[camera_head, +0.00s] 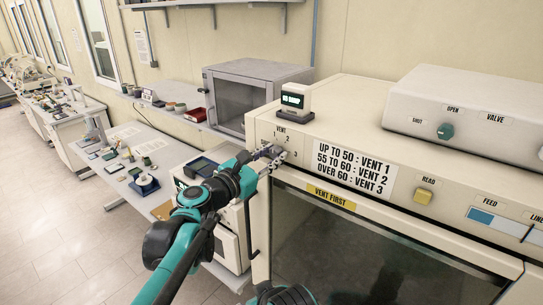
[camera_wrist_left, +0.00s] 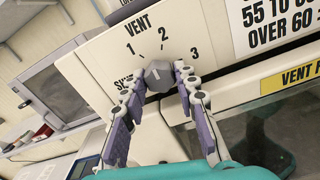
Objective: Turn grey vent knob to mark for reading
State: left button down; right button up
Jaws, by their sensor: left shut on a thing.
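The grey vent knob (camera_wrist_left: 158,76) sits on the cream machine's front panel, under the word VENT, with a partly hidden left label and marks 1, 2 and 3 around it. My left gripper (camera_wrist_left: 160,80) is shut on it, one finger on each side. A short pale line shows on the knob's face; I cannot tell exactly which mark it faces. In the head view my left gripper (camera_head: 272,156) largely covers the knob. A small display (camera_head: 292,100) stands on the machine with green digits too small to read. My right gripper is not in view.
A sign (camera_head: 352,168) pairs up to 50 with vent 1, 55 to 60 with vent 2, over 60 with vent 3. A yellow READ button (camera_head: 423,196) and a teal valve knob (camera_head: 445,131) are to the right. A grey cabinet (camera_head: 250,95) stands behind left.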

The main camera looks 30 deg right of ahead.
pick_arm(q)
jog(key=m+b, duration=0.1)
jog(key=m, duration=0.2)
jog(key=shift+m+b, duration=0.3)
jog(key=shift+m, duration=0.1)
jog(key=m+b, duration=0.1)
jog(key=m, duration=0.3)
jog(key=m+b, duration=0.1)
jog(key=m, duration=0.4)
jog(key=m+b, duration=0.1)
jog(key=m, duration=0.3)
jog(key=shift+m, duration=0.4)
jog(key=c, duration=1.2)
grip_release()
jog(key=shift+o, duration=0.2)
jog(key=shift+a, duration=0.1)
